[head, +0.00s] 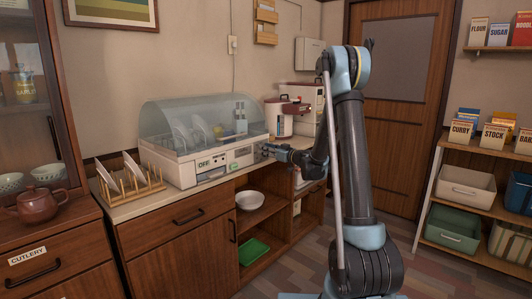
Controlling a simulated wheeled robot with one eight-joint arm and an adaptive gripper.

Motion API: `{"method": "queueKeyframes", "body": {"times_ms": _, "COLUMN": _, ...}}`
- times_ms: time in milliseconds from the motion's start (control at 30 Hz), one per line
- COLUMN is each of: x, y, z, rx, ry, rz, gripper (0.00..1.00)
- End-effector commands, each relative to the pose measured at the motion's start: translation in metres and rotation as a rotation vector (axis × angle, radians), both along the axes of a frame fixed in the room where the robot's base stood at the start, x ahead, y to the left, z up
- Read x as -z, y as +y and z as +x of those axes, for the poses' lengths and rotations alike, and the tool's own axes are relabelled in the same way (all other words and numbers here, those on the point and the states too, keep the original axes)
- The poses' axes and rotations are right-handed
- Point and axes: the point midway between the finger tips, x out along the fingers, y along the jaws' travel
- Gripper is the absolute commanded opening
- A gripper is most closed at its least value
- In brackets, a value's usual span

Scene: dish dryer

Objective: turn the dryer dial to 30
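The dish dryer (185,172) stands on the counter, with a clear domed lid (180,118) over several plates and other dishes. Its white front carries a panel reading "OFF" (204,164) and another small panel (243,152) farther right. My gripper (262,149) is at the right end of the dryer's front, pointing left toward it. It is small and dark here, so I cannot tell whether its fingers are open, shut or touching the dryer. I cannot make out the dial or its setting; it may be hidden by the gripper.
A wooden rack (130,186) with plates stands left of the dryer. A red and white appliance (283,118) stands behind my gripper. Below the counter are open shelves with a white bowl (249,200) and a green tray (254,251). My arm fills the middle foreground.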

Motion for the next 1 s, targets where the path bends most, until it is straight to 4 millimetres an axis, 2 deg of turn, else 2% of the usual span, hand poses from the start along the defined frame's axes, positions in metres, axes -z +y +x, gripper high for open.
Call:
{"method": "queueKeyframes", "body": {"times_ms": 167, "x": 0.0000, "y": -0.0001, "z": -0.0001, "rx": 0.000, "ry": 0.000, "rz": 0.000, "gripper": 0.32}}
{"method": "queueKeyframes", "body": {"times_ms": 333, "x": 0.0000, "y": -0.0002, "z": -0.0002, "rx": 0.000, "ry": 0.000, "rz": 0.000, "gripper": 0.00}}
{"method": "queueKeyframes", "body": {"times_ms": 467, "x": 0.0000, "y": -0.0006, "z": 0.0001, "rx": 0.001, "ry": 0.000, "rz": 0.000, "gripper": 0.00}}
{"method": "queueKeyframes", "body": {"times_ms": 500, "x": 0.0001, "y": 0.0070, "z": -0.0001, "rx": 0.000, "ry": 0.000, "rz": 0.000, "gripper": 0.00}}
{"method": "queueKeyframes", "body": {"times_ms": 767, "x": 0.0001, "y": 0.0013, "z": 0.0005, "rx": 0.000, "ry": 0.028, "rz": 0.022, "gripper": 0.00}}
{"method": "queueKeyframes", "body": {"times_ms": 1000, "x": 0.0006, "y": -0.0022, "z": 0.0028, "rx": 0.002, "ry": 0.132, "rz": 0.103, "gripper": 0.00}}
